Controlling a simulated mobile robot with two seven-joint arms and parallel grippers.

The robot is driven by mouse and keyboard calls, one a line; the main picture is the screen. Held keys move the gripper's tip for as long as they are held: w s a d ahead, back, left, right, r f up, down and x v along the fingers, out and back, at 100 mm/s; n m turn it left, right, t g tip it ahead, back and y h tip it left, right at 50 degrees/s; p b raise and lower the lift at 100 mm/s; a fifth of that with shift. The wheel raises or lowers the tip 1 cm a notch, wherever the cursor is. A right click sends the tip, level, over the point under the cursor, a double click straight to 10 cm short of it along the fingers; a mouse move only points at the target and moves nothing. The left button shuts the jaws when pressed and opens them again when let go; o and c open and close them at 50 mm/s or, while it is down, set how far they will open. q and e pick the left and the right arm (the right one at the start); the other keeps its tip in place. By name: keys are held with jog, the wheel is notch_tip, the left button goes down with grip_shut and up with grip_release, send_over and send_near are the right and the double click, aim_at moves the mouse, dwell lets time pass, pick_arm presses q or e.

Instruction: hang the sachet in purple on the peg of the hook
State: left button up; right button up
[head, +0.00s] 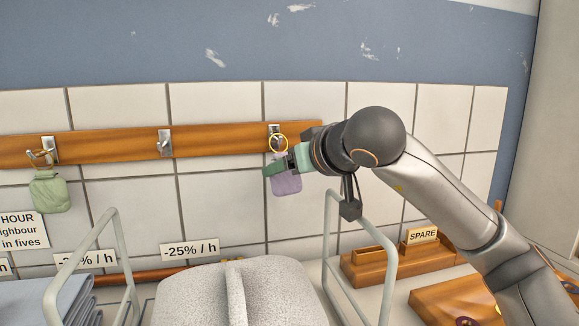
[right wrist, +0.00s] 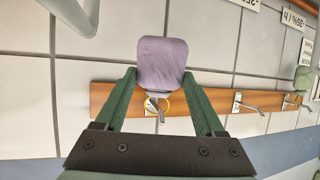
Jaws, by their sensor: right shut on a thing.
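The purple sachet (head: 287,183) hangs upright below its yellow ring (head: 279,143), in front of the rail's right hook (head: 274,132). My right gripper (head: 286,163) is shut on the sachet, with its green fingers at the sachet's two sides. In the right wrist view the purple sachet (right wrist: 162,62) sits between the fingertips (right wrist: 160,76). There the ring (right wrist: 166,104) overlaps the hook's peg (right wrist: 152,104); I cannot tell for sure whether it is around the peg. My left gripper is not in view.
The wooden rail (head: 110,146) bears an empty middle hook (head: 164,142) and a left hook with a green sachet (head: 49,190).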

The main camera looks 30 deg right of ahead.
dwell(0.3)
jog(key=o, duration=1.4)
jog(key=shift+o, duration=0.2)
jog(key=p+v, duration=0.1)
jog(key=v, duration=1.1)
jog(key=shift+s, duration=0.25)
jog(key=shift+d+r, duration=0.1)
